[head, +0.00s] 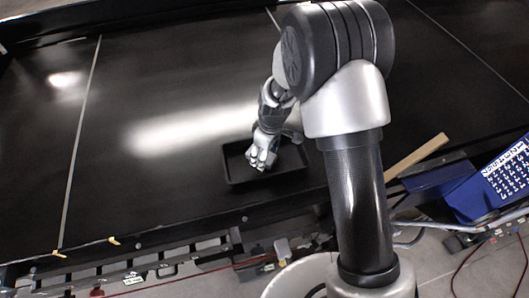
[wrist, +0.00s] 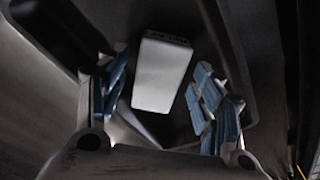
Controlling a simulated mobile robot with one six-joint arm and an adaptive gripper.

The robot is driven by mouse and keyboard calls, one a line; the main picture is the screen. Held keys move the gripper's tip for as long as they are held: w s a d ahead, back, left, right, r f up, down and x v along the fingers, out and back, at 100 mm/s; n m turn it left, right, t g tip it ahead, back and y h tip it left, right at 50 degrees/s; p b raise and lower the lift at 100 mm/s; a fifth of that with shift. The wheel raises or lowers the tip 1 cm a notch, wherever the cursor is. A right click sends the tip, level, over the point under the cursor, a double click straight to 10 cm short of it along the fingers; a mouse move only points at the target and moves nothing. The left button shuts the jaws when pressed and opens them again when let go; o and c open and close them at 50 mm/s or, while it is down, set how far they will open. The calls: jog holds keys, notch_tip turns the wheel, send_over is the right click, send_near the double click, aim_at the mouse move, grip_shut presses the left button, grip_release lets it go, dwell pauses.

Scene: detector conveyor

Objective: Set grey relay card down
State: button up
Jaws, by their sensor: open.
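The grey relay card (wrist: 162,74) shows in the wrist view as a pale block with a dark, marked end. It lies in the black tray (head: 236,170), slightly tilted in the picture. My gripper (wrist: 157,100) is open, with one blue-padded finger on each side of the card and visible gaps between pads and card. In the head view my gripper (head: 262,160) reaches down into the tray. There the card is hidden or too small to make out.
The tray sits on a wide black conveyor belt (head: 150,90) near its front edge. Pale lines cross the belt. A wooden strip (head: 417,155) and a blue bin (head: 470,195) with a labelled panel (head: 510,172) stand at the right. The belt left of the tray is clear.

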notch_tip(320, 180, up, 13)
jog(key=d+p, duration=0.1)
jog(key=p, duration=0.2)
notch_tip(320, 180, up, 8)
jog(key=m, duration=0.2)
send_over(269, 157)
jog(key=s+d, duration=0.3)
jog(key=s+d+r+m+t, duration=0.1)
jog(key=s+d+r+m, duration=0.2)
jog(key=s, duration=0.4)
jog(key=s+d+r+m+t, duration=0.1)
jog(key=s+d+r+m, duration=0.2)
jog(key=s+r, duration=0.2)
jog(key=s+d+r+m+t+h, duration=0.1)
jog(key=s+d+r+m, duration=0.2)
jog(key=s, duration=0.7)
jog(key=shift+d+r+m+t, duration=0.4)
jog(key=shift+d+m, duration=0.05)
jog(key=shift+m, duration=0.05)
